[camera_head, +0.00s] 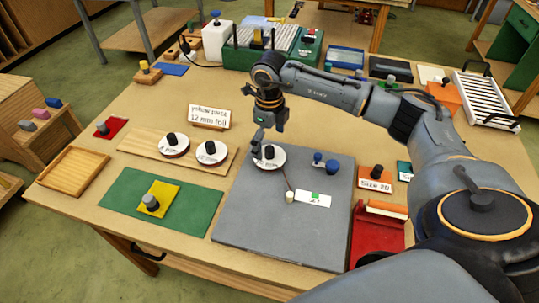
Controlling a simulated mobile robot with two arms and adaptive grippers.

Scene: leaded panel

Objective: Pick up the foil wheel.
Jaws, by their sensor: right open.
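Three white discs with black knobs look like foil wheels. Two stand on a wooden board, a left disc (174,147) and a right disc (211,153); their small print is too small to read. The third disc (274,162) lies on the grey mat (250,215), with a thin strip running from it to a small pale cylinder (290,197). My right gripper (263,149) is open just above and beside this third disc's knob; I cannot tell whether it touches the knob. My left gripper is out of view.
A sign (209,117) reads "yellow piece 12 mm foil". Blue knobs (332,167) stand on the grey mat. A red tray (375,238) and an empty wooden tray (74,172) flank the work area.

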